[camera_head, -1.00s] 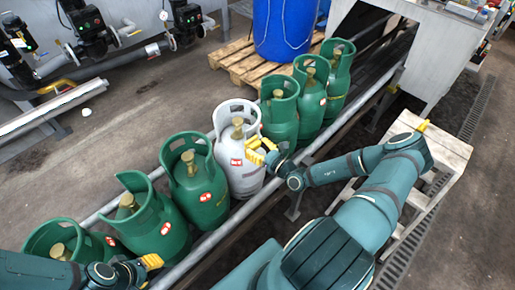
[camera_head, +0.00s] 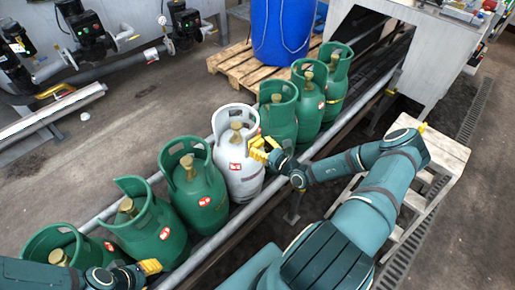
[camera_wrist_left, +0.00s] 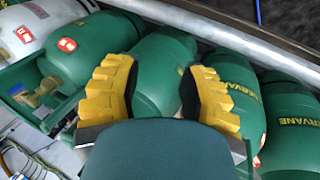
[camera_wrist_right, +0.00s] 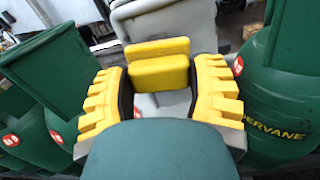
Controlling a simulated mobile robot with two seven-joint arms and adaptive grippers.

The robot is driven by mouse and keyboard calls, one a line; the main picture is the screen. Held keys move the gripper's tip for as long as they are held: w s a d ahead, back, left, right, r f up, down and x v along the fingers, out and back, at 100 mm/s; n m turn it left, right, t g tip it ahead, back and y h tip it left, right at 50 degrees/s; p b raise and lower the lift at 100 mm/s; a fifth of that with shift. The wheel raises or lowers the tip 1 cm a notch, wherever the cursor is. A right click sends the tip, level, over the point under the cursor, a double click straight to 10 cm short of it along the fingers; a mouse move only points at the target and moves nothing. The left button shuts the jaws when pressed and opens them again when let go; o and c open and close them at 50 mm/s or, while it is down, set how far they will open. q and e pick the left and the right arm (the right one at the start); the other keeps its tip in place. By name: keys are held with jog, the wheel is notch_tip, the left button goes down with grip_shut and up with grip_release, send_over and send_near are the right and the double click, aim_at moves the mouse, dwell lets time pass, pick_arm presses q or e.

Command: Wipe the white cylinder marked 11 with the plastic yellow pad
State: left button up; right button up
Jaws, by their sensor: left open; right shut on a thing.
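The white cylinder (camera_head: 240,172) stands upright in the row on the conveyor, with a red label whose number I cannot read. My right gripper (camera_head: 266,149) is beside its upper right side. In the right wrist view the gripper (camera_wrist_right: 159,95) is shut on the yellow pad (camera_wrist_right: 158,72), and the white cylinder (camera_wrist_right: 172,25) is right behind the pad. I cannot tell whether pad and cylinder touch. My left gripper (camera_head: 148,267) is open and empty near the green cylinders at the lower left. The white cylinder (camera_wrist_left: 40,27) also shows at the left wrist view's upper left.
Green cylinders stand on both sides of the white one, including one (camera_head: 196,190) to its left and one (camera_head: 279,110) to its right. A metal rail (camera_head: 225,232) runs along the conveyor's near side. A blue drum (camera_head: 283,30) stands on a wooden pallet (camera_head: 232,58) behind.

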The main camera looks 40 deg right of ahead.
aim_at(261, 138)
jog(key=shift+w+d, duration=0.15)
jog(key=shift+d, duration=0.65)
jog(key=shift+w+d, duration=0.15)
jog(key=shift+d, duration=0.6)
jog(key=shift+r, duration=0.1)
jog(key=shift+s+a+p, duration=0.1)
jog(key=shift+a+p, duration=0.95)
jog(key=shift+p, duration=0.1)
jog(key=shift+s+a+p, duration=0.15)
jog(key=shift+a+p, duration=0.65)
jog(key=shift+a, duration=0.25)
jog(key=shift+s+a+p, duration=0.1)
jog(key=shift+a+p, duration=0.65)
jog(key=shift+a, duration=0.3)
jog(key=shift+s, duration=0.15)
jog(key=shift+s+d+p, duration=0.2)
jog(key=shift+s+p, duration=0.2)
jog(key=shift+s, duration=1.05)
jog(key=shift+s+d+p, duration=0.15)
jog(key=shift+s+p, duration=0.2)
jog(key=shift+s, duration=1.1)
